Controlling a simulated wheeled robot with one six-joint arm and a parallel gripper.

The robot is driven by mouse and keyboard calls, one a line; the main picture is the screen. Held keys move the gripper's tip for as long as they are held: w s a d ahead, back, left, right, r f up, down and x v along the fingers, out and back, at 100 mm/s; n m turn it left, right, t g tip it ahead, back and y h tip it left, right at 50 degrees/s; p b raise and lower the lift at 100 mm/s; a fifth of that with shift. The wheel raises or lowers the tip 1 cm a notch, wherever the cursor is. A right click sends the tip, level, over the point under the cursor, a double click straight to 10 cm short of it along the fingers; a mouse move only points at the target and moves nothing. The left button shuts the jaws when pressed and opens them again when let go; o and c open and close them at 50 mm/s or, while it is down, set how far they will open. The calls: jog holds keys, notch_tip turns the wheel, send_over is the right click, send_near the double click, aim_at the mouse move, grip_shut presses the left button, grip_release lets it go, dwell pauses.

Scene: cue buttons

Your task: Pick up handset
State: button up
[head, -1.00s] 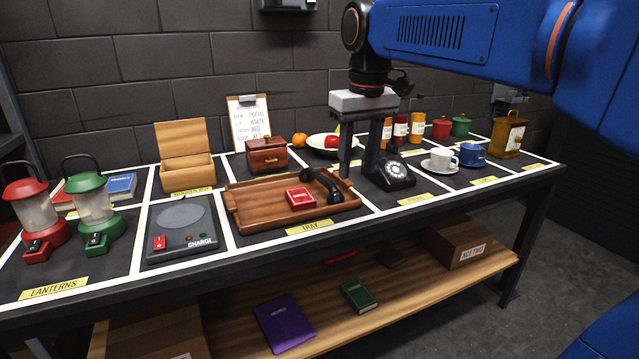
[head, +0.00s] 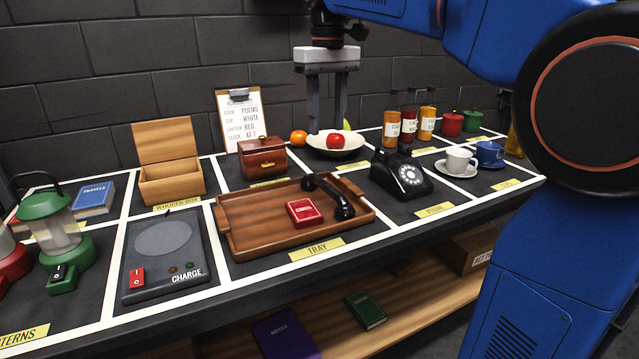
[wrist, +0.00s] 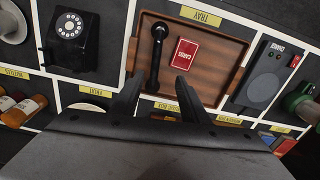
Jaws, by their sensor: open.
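The black handset (head: 330,196) lies in the wooden tray (head: 247,246), along its right part, beside a red card box (head: 304,212). In the wrist view the handset (wrist: 156,58) stands out to the left of the red box (wrist: 185,54). The black rotary phone (head: 401,176) sits right of the tray. My gripper (head: 328,118) is open and empty, pointing down above the back of the table, behind and above the tray. In the wrist view its fingers (wrist: 160,95) are apart, with the handset beyond them and nothing between them.
A wooden box (head: 171,183), a brown chest (head: 262,158) and a fruit bowl (head: 337,146) stand behind the tray. A charge pad (head: 165,250) lies to its left. Bottles (head: 408,125) and a white cup (head: 457,161) are at right. The space above the tray is clear.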

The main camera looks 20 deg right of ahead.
jog(key=w, duration=0.1)
send_over(326, 183)
jog(key=f, duration=1.2)
jog(key=shift+s+a, duration=0.2)
jog(key=shift+a, duration=0.05)
jog(key=shift+w+d+f, duration=0.15)
jog(key=shift+f, duration=1.2)
jog(key=shift+w+d+f, duration=0.1)
jog(key=shift+w+f, duration=0.05)
jog(key=shift+f, duration=1.15)
grip_shut()
